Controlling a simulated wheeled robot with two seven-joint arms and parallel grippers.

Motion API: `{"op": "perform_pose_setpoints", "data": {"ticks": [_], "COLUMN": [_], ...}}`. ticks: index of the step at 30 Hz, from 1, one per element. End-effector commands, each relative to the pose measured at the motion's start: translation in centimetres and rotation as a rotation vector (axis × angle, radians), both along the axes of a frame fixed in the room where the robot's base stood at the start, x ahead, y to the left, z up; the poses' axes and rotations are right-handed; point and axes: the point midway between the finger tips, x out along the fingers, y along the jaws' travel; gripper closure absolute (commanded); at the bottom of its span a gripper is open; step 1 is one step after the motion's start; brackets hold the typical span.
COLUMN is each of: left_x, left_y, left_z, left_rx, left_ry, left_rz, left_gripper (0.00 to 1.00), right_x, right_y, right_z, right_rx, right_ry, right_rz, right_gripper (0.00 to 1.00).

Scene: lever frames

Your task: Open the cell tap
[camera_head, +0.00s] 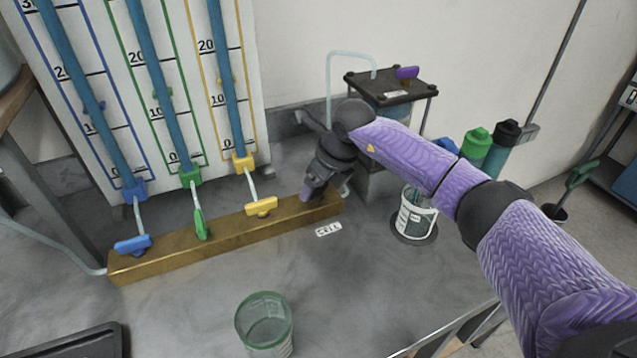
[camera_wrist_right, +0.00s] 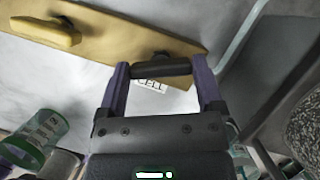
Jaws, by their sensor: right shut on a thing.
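A brass manifold bar (camera_head: 225,235) lies on the grey bench, with a white label reading CELL (camera_head: 328,229) in front of its right end. My right gripper (camera_head: 312,192) is at that right end. In the right wrist view my right gripper (camera_wrist_right: 161,85) is shut on the black handle of the cell tap (camera_wrist_right: 163,68), a purple finger at each end of it. The handle lies roughly along the bar. In the head view the gripper hides this handle.
Blue (camera_head: 133,245), green (camera_head: 200,224) and yellow (camera_head: 261,207) taps sit along the bar below scaled tubes. A green-rimmed beaker (camera_head: 265,322) stands in front. A white-marked beaker (camera_head: 413,216) and a black-topped cell box (camera_head: 390,86) stand right, near my right arm.

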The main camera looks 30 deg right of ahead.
Motion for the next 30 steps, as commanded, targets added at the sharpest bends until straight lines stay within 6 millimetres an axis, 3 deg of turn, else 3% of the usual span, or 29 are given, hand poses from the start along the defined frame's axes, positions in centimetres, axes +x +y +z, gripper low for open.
{"op": "perform_pose_setpoints", "data": {"ticks": [10,26,27,29,30], "left_x": [-0.57,-0.55,-0.53,-0.48,-0.44], "left_y": [0.48,0.66,0.64,0.57,0.51], "left_z": [-0.50,-0.55,-0.55,-0.55,-0.56], "left_rx": [0.008,0.011,0.011,0.010,0.009], "left_ry": [0.012,0.013,0.012,0.011,0.010], "left_rz": [-0.002,-0.001,-0.001,-0.001,-0.001], "left_gripper": [0.41,0.41,0.41,0.41,0.41], "right_x": [0.09,0.09,0.09,0.09,0.08], "right_y": [-0.09,-0.09,-0.09,-0.09,-0.09], "right_z": [0.06,0.10,0.10,0.10,0.09], "right_rx": [0.000,-0.001,-0.001,-0.001,0.000], "right_ry": [-0.003,-0.004,-0.004,-0.004,-0.002], "right_rz": [0.137,0.162,0.162,0.162,0.162], "right_gripper": [0.74,0.74,0.11,0.00,0.00]}}
